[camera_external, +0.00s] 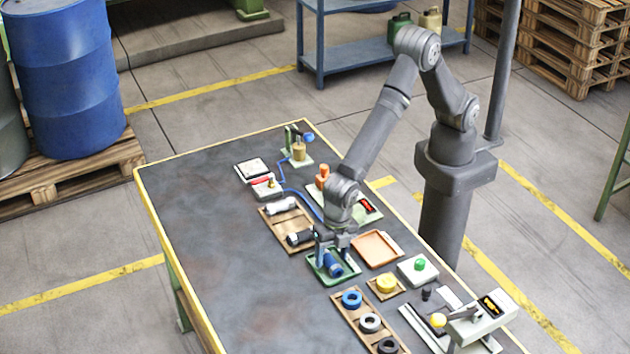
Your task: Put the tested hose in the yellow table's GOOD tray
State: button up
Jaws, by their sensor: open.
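A short blue hose (333,263) lies in the small green tray (321,276) on the yellow-edged table. No GOOD lettering can be read on the tray. My gripper (331,251) points down just above the green tray, with its fingers open around or close over the hose; the exact gap is too small to tell. A wooden tray (281,233) to the left holds a white hose piece (282,205) and a black one (299,238). An orange tray (375,248) to the right looks empty.
A wooden rack with a blue ring (352,299), a grey ring and a black ring stands in front. A yellow ring (386,283), a green-button box (418,268) and a lever device (474,322) sit to the right. The table's left half (220,250) is clear.

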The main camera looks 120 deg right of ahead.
notch_tip(320, 180, up, 17)
jog(key=s, duration=0.1)
jog(key=shift+s+r, duration=0.2)
jog(key=shift+s, duration=0.15)
jog(key=f, duration=0.6)
jog(key=w+f, duration=0.1)
jog(key=f, duration=1)
jog(key=shift+w+f, duration=0.3)
jog(key=shift+w, duration=0.05)
jog(key=shift+w+r, duration=0.1)
jog(key=shift+r, duration=0.6)
jog(key=shift+f, duration=0.1)
